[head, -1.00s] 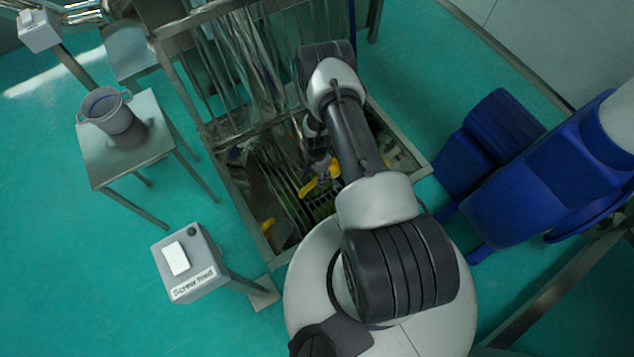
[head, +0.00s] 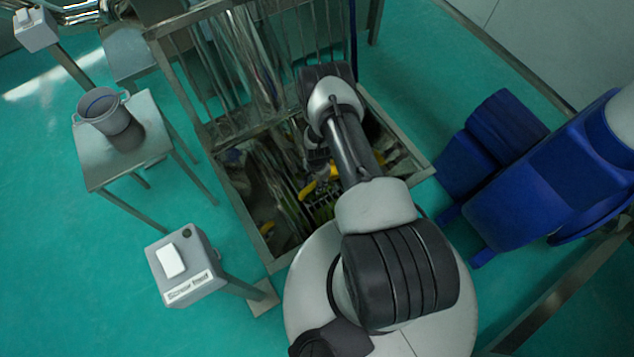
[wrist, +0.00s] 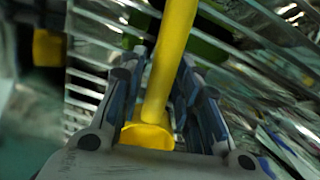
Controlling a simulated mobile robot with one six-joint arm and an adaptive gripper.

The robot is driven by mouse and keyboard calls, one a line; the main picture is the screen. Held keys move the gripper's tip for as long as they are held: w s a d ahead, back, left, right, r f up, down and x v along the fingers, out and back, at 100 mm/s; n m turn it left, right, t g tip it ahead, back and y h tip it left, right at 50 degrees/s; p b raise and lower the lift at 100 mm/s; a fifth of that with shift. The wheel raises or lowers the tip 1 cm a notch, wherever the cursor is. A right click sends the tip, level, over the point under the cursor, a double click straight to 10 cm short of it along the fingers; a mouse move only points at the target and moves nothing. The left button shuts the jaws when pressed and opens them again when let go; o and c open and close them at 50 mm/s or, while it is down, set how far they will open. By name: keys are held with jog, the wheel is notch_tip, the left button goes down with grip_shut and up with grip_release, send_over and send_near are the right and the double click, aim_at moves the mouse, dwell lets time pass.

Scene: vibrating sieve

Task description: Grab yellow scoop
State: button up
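The yellow scoop (head: 318,187) shows in the head view beside the end of my arm, over the slatted sieve area. In the wrist view its long yellow handle (wrist: 172,65) runs down between the two fingers of my gripper (wrist: 167,62), and its flared yellow end (wrist: 147,136) lies close to the palm. The fingers are closed in on both sides of the handle. The handle stays sharp while the background is blurred. My arm hides much of the scoop and the gripper in the head view.
The metal sieve frame (head: 236,210) surrounds the slatted area. A grey control box (head: 185,268) stands in front left, and a small table (head: 95,172) with a grey pot (head: 104,108) is at left. Blue machinery (head: 560,180) stands at right. Another yellow patch (wrist: 48,46) shows in the wrist view.

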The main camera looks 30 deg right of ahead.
grip_shut()
dwell(0.3)
